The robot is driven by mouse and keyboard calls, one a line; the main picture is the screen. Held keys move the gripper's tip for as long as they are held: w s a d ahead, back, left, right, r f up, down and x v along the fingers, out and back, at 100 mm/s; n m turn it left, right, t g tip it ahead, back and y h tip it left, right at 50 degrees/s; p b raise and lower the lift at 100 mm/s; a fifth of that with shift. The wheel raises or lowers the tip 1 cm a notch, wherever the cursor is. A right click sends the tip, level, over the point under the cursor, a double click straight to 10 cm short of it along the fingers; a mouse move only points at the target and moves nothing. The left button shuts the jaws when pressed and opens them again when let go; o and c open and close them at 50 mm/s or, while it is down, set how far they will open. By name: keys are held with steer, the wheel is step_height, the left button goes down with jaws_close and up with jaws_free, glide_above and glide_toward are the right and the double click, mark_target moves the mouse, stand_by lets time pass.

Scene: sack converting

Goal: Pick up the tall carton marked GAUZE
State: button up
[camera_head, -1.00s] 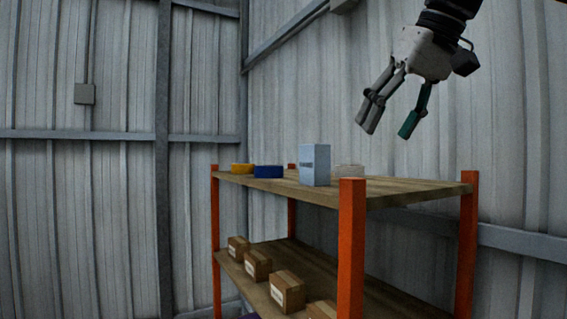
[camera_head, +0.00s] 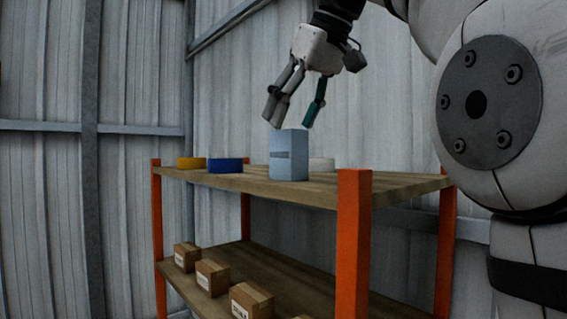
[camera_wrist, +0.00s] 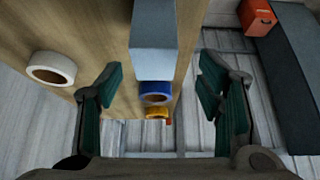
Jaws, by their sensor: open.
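The tall carton (camera_head: 288,156) is pale blue and stands upright on the top shelf, near its front edge. A dark label band shows on its face, too blurred to read. In the wrist view the carton (camera_wrist: 153,40) shows from above, at the upper middle. My gripper (camera_head: 291,114) is open and empty, just above the carton and pointing down. In the wrist view its fingers (camera_wrist: 162,98) are spread, with the carton's near end ahead of the gap between them. I see no contact with the carton.
A blue tape roll (camera_head: 226,165), a yellow roll (camera_head: 192,163) and a white roll (camera_head: 321,164) lie on the wooden top shelf (camera_head: 340,186). Orange posts (camera_head: 353,240) hold the rack. Brown boxes (camera_head: 213,276) sit on the lower shelf. An orange-red box (camera_wrist: 257,17) shows in the wrist view.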

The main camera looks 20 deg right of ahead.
mark_target(282, 153)
steer(key=shift+d+p+x, duration=0.2)
steer(key=shift+p+x, duration=0.05)
steer(key=shift+x, duration=1.75)
steer(key=shift+d+p+x, duration=0.15)
steer(key=shift+p+x, duration=0.05)
steer(key=shift+x, duration=1.8)
steer(key=shift+f, duration=0.15)
steer(key=c, duration=1.2)
